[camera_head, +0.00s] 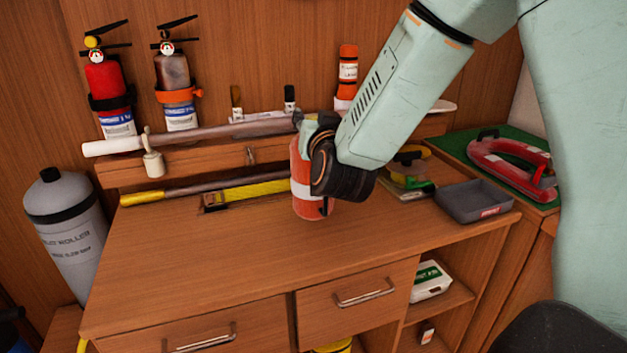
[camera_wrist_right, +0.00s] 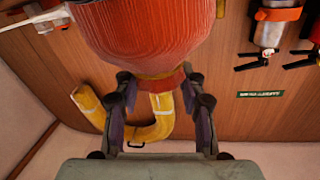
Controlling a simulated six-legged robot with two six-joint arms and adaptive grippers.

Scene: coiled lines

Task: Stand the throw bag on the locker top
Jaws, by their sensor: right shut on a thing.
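The throw bag (camera_head: 301,180) is an orange-red cylinder with a white band, upright over the back middle of the wooden locker top (camera_head: 190,245). Whether its base touches the wood, I cannot tell. My right gripper (camera_head: 312,125) is at the bag's upper end, and my dark wrist hides the bag's right side. In the right wrist view the bag's ribbed red-orange body (camera_wrist_right: 150,35) fills the upper middle. The two fingers (camera_wrist_right: 160,95) are shut on its narrow neck. My left gripper is not in view.
A grey tray (camera_head: 472,201) sits at the locker's right end. A yellow-banded rod and a yellow strip (camera_head: 255,189) lie behind the bag. A shelf with a pale-ended pole (camera_head: 200,135) and fire extinguishers (camera_head: 107,90) stand behind. The locker top's front left is clear.

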